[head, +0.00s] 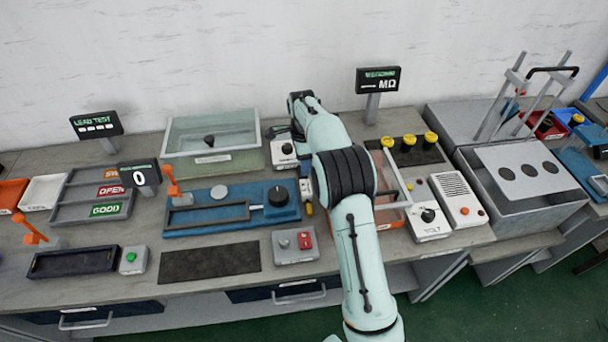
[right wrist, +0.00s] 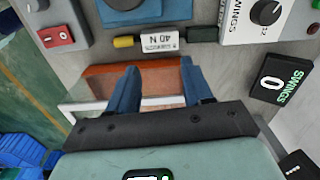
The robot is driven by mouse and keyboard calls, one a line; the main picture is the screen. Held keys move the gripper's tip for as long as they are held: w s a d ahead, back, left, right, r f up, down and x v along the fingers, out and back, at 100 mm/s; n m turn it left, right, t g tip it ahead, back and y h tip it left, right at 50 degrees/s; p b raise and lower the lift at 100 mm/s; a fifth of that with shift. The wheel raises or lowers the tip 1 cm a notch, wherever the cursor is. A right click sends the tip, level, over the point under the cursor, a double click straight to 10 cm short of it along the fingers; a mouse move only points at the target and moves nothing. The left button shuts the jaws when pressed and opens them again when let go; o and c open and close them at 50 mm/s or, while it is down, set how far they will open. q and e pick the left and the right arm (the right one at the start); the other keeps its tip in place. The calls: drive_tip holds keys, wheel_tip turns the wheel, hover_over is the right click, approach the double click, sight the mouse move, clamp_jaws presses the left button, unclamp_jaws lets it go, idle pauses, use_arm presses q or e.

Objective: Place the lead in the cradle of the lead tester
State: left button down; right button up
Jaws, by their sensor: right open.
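The display marked LEAD TEST (head: 97,125) stands at the back left in the head view. Below it at the front left is a long dark trough (head: 72,262) with an orange lever (head: 30,229) and a green-button box (head: 132,260); I cannot tell for certain that this is the cradle. No lead can be made out. My right gripper (right wrist: 160,66) is open and empty in the right wrist view, its blue fingers apart over a brown-floored, pale-rimmed tray (right wrist: 83,106). My arm hides it in the head view. My left gripper is not in view.
A blue fixture (head: 232,212) with a black knob stands mid-bench. A yellow piece (right wrist: 123,41) and a dark green one (right wrist: 202,34) flank a 40 N label beyond my fingers. Sorting trays (head: 93,195) are at left, a grey tank (head: 520,190) at right.

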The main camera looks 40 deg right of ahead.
drive_tip(key=s+a+n+t+h+b, duration=0.15)
drive_tip(key=n+b, duration=0.25)
drive_tip(key=n, duration=0.4)
drive_tip(key=n+t+b, duration=0.2)
drive_tip(key=n+b, duration=0.2)
drive_tip(key=n, duration=0.5)
hover_over(305, 183)
drive_tip(key=s+a, duration=0.2)
drive_tip(key=shift+h, duration=0.25)
wheel_tip(305, 183, down, 7)
drive_tip(key=shift+s+d+f, duration=0.15)
drive_tip(key=shift+f, duration=0.05)
drive_tip(key=shift+x, duration=2.75)
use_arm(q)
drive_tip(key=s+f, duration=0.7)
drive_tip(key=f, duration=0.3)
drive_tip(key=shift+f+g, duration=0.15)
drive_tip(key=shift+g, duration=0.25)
use_arm(e)
drive_tip(key=shift+d+r, duration=0.1)
drive_tip(key=shift+d, duration=0.05)
drive_tip(key=shift+c, duration=0.3)
drive_tip(key=c, duration=0.9)
